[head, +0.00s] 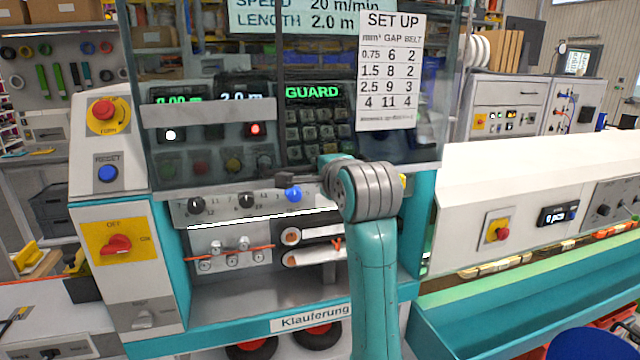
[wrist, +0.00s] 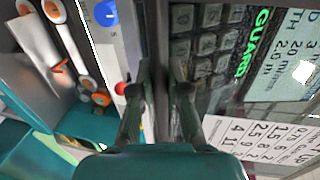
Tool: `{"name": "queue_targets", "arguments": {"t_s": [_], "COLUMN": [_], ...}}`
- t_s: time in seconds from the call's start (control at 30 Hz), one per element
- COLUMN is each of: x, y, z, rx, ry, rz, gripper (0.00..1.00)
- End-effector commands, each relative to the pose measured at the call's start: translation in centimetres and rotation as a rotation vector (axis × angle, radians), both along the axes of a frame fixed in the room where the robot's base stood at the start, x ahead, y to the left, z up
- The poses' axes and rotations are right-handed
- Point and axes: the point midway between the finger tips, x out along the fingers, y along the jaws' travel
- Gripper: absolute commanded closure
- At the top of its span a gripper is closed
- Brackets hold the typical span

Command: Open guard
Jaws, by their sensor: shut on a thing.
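The guard (head: 222,145) is a tinted see-through pane on the front of the teal and white machine. It covers the displays and keypad, and its lower edge lies just above the row of knobs. My gripper (head: 320,174) is at this lower edge, mostly hidden by my own wrist. In the wrist view my gripper (wrist: 164,88) has its two fingers on either side of the edge of the guard (wrist: 212,105), shut on it. The green word GUARD shows on a display behind the pane. The wire rollers below the edge are uncovered.
Black and blue knobs (head: 293,194) sit just under the guard edge. A red emergency button (head: 104,111), a blue reset button (head: 108,172) and a red switch (head: 117,244) are at left. A set-up sheet (head: 390,70) hangs at the right. A long white housing (head: 540,165) extends right.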

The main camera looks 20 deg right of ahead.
Motion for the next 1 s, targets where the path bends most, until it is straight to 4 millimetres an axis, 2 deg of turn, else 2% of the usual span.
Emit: {"name": "queue_targets", "arguments": {"t_s": [0.4, 0.43, 0.5, 0.83, 1.0], "x": [0.0, 0.0, 0.0, -0.1, -1.5], "y": [0.0, 0.0, 0.0, 0.0, 0.0], "z": [0.3, 0.2, 0.2, 0.2, 0.6], "rx": [0.000, 0.000, 0.000, 0.000, 0.000], "ry": [0.000, 0.000, 0.000, 0.001, -0.001], "rz": [0.000, 0.000, 0.000, 0.000, 0.000], "gripper": [1.00, 0.78, 0.60, 0.59, 0.59]}}
